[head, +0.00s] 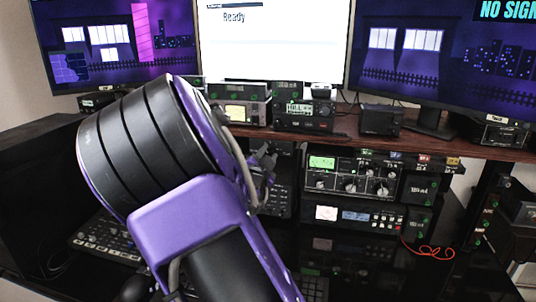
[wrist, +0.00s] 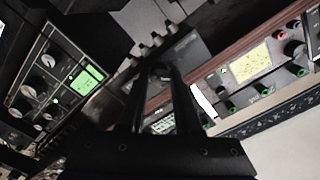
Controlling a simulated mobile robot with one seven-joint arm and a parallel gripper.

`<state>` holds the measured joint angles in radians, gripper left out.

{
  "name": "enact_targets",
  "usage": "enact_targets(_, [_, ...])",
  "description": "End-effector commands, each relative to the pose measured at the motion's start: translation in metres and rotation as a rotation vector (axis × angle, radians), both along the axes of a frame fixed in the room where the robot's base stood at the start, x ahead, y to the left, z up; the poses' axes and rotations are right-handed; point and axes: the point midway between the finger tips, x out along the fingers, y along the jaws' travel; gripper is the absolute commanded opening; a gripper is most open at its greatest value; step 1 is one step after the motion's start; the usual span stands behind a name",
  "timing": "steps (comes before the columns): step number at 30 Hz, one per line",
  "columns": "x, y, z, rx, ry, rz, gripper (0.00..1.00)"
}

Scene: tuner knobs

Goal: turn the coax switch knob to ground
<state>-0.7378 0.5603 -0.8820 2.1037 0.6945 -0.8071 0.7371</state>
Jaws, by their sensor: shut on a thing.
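The tips meet at the front of a small dark grey box (wrist: 187,55), which seems to be the coax switch. Several stubby connectors (wrist: 150,48) line one edge of it. The knob itself is hidden between and behind the fingertips, so its pointer and the ground mark cannot be read. In the head view my arm covers this spot, and only part of my gripper (head: 263,165) shows past the purple link.
A tuner with a green display and several knobs (head: 350,175) stands right of my arm; it also shows in the wrist view (wrist: 45,85). A meter unit with a yellow-lit face (wrist: 250,63) is close to the right of the fingers. Monitors (head: 440,55) stand above the wooden shelf (head: 460,150).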

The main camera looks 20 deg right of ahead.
Motion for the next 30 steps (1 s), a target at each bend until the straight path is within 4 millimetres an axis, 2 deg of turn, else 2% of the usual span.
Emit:
enact_targets(18, [0.0006, 0.0012, 0.0015, -0.384, 0.259, 0.002, 0.00])
enact_targets(30, [0.0006, 0.0016, 0.0001, -0.505, 0.341, 0.002, 0.00])
